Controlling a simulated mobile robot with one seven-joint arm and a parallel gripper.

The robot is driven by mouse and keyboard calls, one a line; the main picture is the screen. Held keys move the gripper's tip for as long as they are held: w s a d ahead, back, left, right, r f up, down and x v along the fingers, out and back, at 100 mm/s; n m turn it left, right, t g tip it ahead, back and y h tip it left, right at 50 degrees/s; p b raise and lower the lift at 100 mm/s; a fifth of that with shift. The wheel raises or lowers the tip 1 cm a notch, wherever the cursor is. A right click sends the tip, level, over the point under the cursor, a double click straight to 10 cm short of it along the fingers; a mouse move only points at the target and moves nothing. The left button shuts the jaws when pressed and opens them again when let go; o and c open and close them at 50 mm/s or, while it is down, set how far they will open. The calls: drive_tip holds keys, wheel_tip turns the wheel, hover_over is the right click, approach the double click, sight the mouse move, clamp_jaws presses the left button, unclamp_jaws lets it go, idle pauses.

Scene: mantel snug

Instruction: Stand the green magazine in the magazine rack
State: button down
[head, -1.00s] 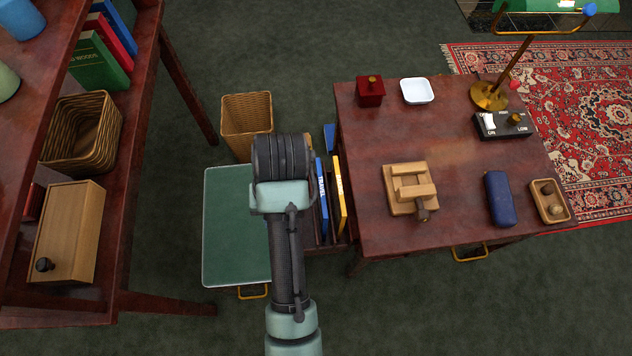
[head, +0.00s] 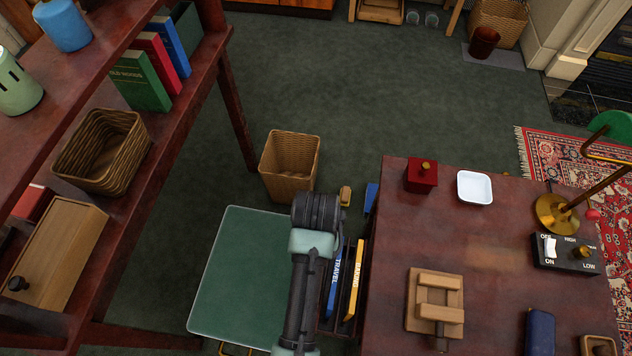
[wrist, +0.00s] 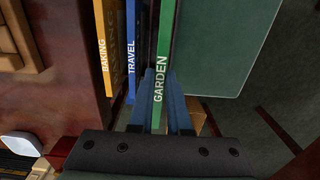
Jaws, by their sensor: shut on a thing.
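The green magazine (wrist: 164,50), lettered GARDEN on its spine, is upright between the blue fingers of my gripper (wrist: 161,98) in the wrist view. My gripper is shut on it. In the head view my wrist hides the magazine and the fingertips. The magazine rack (head: 364,288) is a dark wooden one at the table's left side, partly covered by my arm. It holds the blue TRAVEL magazine (head: 336,280) and the yellow BAKING magazine (head: 354,282). In the wrist view the green magazine is beside TRAVEL; I cannot tell how deep it sits.
A green-topped stool or bench (head: 235,280) lies left of the rack. A wicker bin (head: 289,170) stands behind it. The table (head: 490,290) on the right carries a wooden press, white dish and lamp.

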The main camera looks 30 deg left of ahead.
wheel_tip(320, 180, down, 7)
drive_tip(key=b, duration=0.1)
drive_tip(key=shift+f+b, duration=0.15)
drive_tip(key=shift+b, duration=0.2)
drive_tip(key=shift+w, duration=0.1)
drive_tip(key=c, duration=0.9)
unclamp_jaws()
drive_tip(key=shift+o, duration=0.2)
wheel_tip(320, 180, up, 12)
drive_tip(key=p, duration=0.3)
